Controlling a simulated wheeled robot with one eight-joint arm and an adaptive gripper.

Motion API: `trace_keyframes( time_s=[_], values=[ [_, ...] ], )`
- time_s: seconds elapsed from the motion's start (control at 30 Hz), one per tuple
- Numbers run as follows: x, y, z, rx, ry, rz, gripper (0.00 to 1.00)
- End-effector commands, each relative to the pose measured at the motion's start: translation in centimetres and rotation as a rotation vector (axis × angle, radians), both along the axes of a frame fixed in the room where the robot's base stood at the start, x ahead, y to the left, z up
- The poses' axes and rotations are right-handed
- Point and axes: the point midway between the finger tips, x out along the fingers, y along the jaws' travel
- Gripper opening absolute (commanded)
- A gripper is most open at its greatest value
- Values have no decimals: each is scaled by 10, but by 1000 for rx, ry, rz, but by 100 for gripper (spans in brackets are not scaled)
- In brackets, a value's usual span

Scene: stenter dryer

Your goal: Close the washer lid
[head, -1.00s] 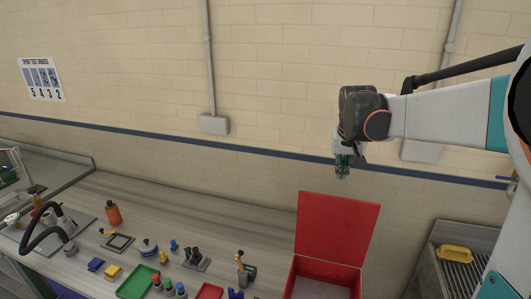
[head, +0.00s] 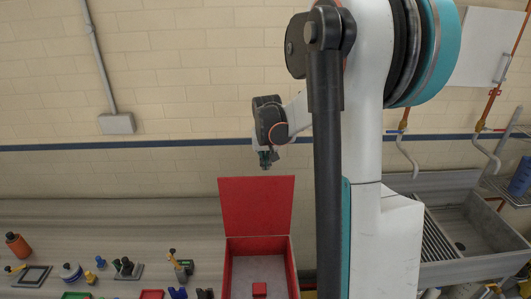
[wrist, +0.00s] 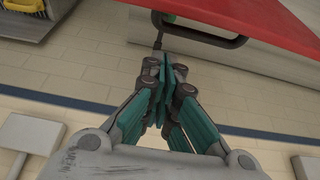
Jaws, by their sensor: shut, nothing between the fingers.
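The washer is a red box with its red lid (head: 257,205) standing open, upright at the back, in the head view. The box's open inside shows a grey floor (head: 258,270) with a small red block (head: 259,289) on it. My gripper (head: 265,162) is shut and empty, just above and behind the lid's top edge. In the wrist view the teal fingers (wrist: 172,82) are together, and the red lid (wrist: 255,18) with a dark handle (wrist: 200,32) lies beyond the fingertips. I see no contact with the lid.
Small tools and an orange bottle (head: 17,245) stand on the bench to the left. A metal sink (head: 460,232) with a ribbed drainer is to the right. The brick wall (head: 190,90) is close behind the lid.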

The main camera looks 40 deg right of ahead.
Motion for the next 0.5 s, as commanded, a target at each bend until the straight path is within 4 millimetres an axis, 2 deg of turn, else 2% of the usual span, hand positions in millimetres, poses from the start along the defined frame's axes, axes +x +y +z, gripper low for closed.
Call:
trace_keyframes(
  time_s=[0.03, 0.2, 0.5],
  values=[
    [-8, 6, 3, 0, 1, 1, 0],
    [-22, 17, 2, 0, 1, 1, 0],
    [-30, 23, 1, 0, 1, 1, 0]
  ],
)
